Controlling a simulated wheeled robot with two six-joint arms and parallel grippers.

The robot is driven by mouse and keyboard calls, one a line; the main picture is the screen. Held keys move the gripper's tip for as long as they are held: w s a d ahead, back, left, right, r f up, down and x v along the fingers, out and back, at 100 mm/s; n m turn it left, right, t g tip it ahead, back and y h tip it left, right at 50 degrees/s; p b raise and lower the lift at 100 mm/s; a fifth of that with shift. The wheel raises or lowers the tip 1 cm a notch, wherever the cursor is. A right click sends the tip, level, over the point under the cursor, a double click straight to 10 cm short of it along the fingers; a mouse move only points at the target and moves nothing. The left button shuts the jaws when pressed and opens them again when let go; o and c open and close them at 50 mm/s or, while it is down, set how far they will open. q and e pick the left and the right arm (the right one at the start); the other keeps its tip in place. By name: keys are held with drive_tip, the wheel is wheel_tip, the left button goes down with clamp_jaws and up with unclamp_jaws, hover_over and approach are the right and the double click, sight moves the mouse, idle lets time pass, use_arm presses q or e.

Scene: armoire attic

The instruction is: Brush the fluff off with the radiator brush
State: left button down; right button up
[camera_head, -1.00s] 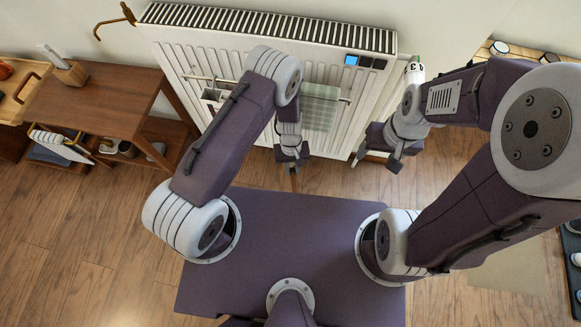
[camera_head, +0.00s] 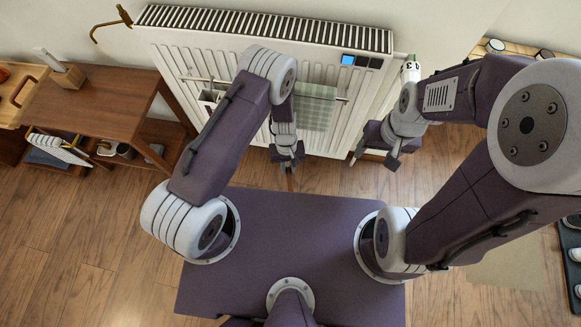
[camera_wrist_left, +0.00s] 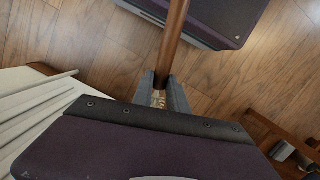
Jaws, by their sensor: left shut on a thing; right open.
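The radiator (camera_head: 190,62) stands against the wall ahead, white, with a slotted top grille. It also shows at the left of the left wrist view (camera_wrist_left: 35,108). My left gripper (camera_head: 287,164) is low in front of it, shut on the brown wooden handle of the brush (camera_wrist_left: 172,45). In the left wrist view its fingers (camera_wrist_left: 160,92) clasp the handle, which runs up out of the picture. The brush's bristle end is hidden. My right gripper (camera_head: 376,158) is open and empty by the radiator's right end. I cannot make out any fluff.
A rail with a green checked cloth (camera_head: 316,106) and a small holder (camera_head: 208,96) hangs on the radiator's front. A wooden table (camera_head: 95,98) stands at the left. A dark tray (camera_head: 572,255) is at the right edge. Wooden floor (camera_head: 70,240) is clear at front left.

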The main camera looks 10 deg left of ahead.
use_arm(q)
drive_tip(key=shift+s+a, duration=0.1)
drive_tip(key=shift+a, duration=0.25)
drive_tip(key=shift+a, duration=0.1)
drive_tip(key=shift+w+a, duration=0.25)
drive_tip(key=shift+a, duration=0.25)
drive_tip(key=shift+w+a, duration=0.1)
drive_tip(key=shift+a, duration=0.5)
drive_tip(key=shift+w+a+p, duration=0.1)
drive_tip(key=shift+a+p, duration=0.25)
drive_tip(key=shift+a, duration=0.85)
drive_tip(key=shift+a, duration=0.1)
